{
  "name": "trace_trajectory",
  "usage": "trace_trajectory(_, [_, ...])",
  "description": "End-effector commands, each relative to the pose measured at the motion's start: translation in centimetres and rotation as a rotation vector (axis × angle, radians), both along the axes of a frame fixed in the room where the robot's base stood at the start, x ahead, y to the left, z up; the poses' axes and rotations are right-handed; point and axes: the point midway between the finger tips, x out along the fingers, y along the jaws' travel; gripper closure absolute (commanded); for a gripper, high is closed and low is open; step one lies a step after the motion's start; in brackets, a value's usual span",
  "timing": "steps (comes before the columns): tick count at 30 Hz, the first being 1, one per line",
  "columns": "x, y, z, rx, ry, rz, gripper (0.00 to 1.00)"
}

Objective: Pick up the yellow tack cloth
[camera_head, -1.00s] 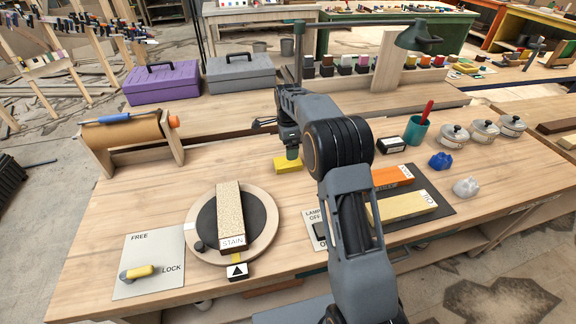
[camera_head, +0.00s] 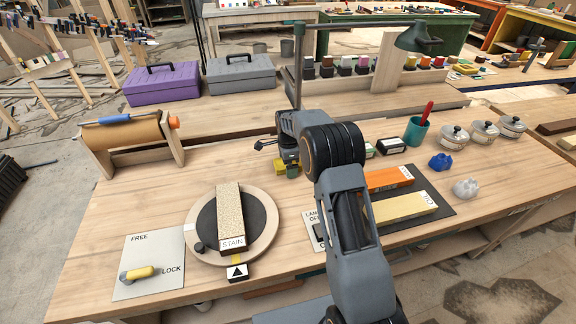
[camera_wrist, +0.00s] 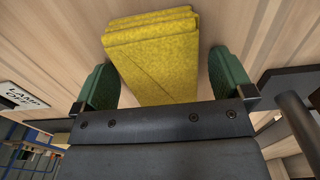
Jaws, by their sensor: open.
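The yellow tack cloth (camera_wrist: 158,55) is a folded, textured pad. In the wrist view it lies on the wooden bench top between the two green fingertips of my gripper (camera_wrist: 163,80). The fingers are open, with a gap on each side of the cloth, wider on the left one's lower part than I can judge exactly. In the head view the cloth (camera_head: 279,164) shows only partly, as my gripper (camera_head: 287,170) is right over it and hides much of it.
A round turntable (camera_head: 194,222) bearing a STAIN block stands in front left. A dark mat (camera_head: 440,208) with an orange and a pale block lies to the right. A roll on a wooden stand (camera_head: 175,150) is at the left. Bench between roll and gripper is clear.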

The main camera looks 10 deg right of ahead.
Motion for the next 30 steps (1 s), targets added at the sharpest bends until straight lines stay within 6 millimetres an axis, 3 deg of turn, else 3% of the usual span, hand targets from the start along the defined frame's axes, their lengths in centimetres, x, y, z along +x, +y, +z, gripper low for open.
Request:
trace_trajectory(2, [0.00,0.00,0.02,0.000,0.000,0.000,0.01])
trace_trajectory(18, [0.01,-0.01,0.06,0.000,0.000,0.000,0.53])
trace_trajectory(30, [0.07,-0.01,0.79,0.000,-0.003,0.000,0.55])
